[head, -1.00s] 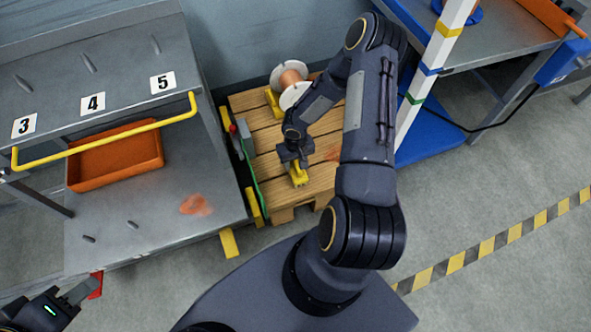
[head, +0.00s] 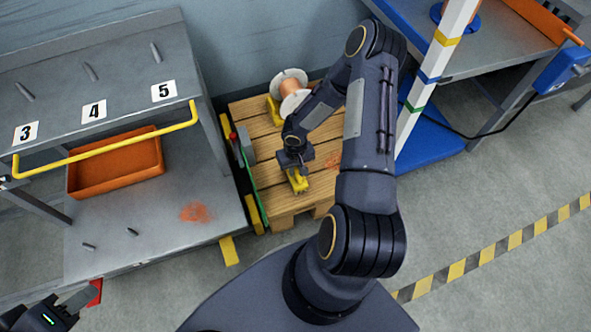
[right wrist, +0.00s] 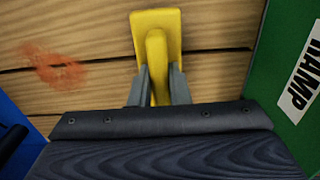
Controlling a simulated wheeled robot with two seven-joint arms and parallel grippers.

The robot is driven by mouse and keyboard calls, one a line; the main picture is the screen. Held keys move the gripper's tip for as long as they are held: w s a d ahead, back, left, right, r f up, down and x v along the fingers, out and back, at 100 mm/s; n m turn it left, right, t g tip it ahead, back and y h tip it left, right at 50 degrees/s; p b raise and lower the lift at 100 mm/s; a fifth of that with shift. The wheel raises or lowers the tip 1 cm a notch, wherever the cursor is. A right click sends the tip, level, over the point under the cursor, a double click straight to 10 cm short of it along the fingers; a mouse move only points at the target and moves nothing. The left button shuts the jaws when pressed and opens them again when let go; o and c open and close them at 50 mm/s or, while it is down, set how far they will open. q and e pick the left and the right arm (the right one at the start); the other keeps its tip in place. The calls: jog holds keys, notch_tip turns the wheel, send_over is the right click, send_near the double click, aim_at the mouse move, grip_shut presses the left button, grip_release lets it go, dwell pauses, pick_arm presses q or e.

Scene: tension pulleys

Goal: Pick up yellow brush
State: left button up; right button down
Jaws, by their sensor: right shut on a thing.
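The yellow brush (head: 298,182) is at the front part of a wooden pallet in the head view. In the right wrist view the brush (right wrist: 156,50) shows a yellow handle running between the two grey fingers. My right gripper (head: 293,168) is shut on this handle; it also fills the lower middle of the right wrist view (right wrist: 157,88). I cannot tell whether the brush touches the boards. My left gripper (head: 72,302) is at the lower left corner by a small red part, partly cut off by the frame.
The wooden pallet (head: 262,128) holds a white spool (head: 290,88) with copper-coloured winding at the back. A green panel (head: 250,185) stands along its left side. A grey workbench (head: 140,218) with an orange tray (head: 115,165) is on the left. A striped post (head: 432,70) stands on the right.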

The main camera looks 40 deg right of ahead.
notch_tip(320, 180, up, 3)
jog(key=shift+f+p, duration=0.2)
jog(key=shift+p, duration=0.25)
jog(key=s+d+r+p, duration=0.4)
jog(key=s+d+r, duration=0.2)
jog(key=s+r, duration=0.3)
jog(key=s, duration=0.3)
jog(key=shift+s+d+r, duration=0.2)
jog(key=shift+s+r, duration=0.05)
jog(key=shift+r, duration=0.15)
jog(key=w+a+r+n, duration=0.1)
jog(key=w+a+r, duration=0.55)
jog(key=w, duration=0.25)
jog(key=w+a+r+n, duration=0.1)
jog(key=w+a+r, duration=0.5)
jog(key=w+r, duration=0.25)
jog(key=w+a+r+n, duration=0.2)
jog(key=a+r, duration=0.5)
notch_tip(320, 180, up, 18)
jog(key=s+p, duration=0.2)
jog(key=p, duration=2.5)
jog(key=shift+a, duration=0.15)
